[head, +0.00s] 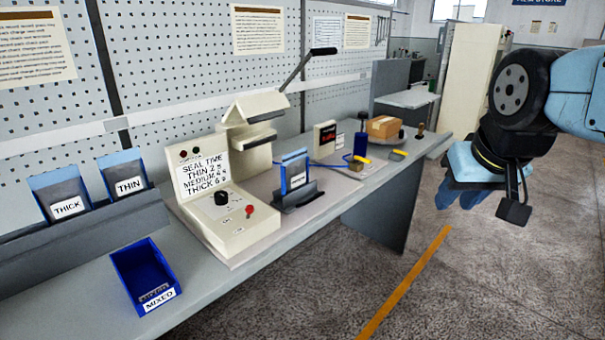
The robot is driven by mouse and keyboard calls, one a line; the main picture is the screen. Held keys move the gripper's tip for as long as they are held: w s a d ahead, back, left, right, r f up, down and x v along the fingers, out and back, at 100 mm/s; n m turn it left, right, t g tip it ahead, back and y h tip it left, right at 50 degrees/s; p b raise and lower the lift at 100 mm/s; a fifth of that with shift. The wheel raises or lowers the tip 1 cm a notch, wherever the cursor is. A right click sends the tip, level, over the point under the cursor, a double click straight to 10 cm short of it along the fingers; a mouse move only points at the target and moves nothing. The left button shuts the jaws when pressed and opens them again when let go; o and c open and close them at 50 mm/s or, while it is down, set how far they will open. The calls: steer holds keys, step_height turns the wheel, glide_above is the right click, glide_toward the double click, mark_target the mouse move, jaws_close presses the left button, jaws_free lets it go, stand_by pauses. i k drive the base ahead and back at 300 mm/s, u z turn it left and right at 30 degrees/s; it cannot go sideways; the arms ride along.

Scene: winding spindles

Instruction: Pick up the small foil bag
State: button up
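No item is plainly labelled as the small foil bag. Grey, blue-topped bag-like pieces stand upright in the rack at the left, one behind the THICK label (61,187) and one behind the THIN label (122,167). Another blue-edged, grey, flat piece (295,170) stands upright in a dark holder (298,196) right of the sealing machine. I cannot tell which is the foil bag. My gripper (460,196) hangs at the right over the floor, well apart from the bench and these pieces. Its fingers point down; the angle hides whether they are open.
The sealing machine (225,200) has a raised lever and a time panel. A blue MIXED bin (147,268) sits at the front left of the bench (215,300). The floor at the right is clear.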

mark_target(294, 171)
steer(key=i, duration=0.85)
steer(key=u, duration=0.05)
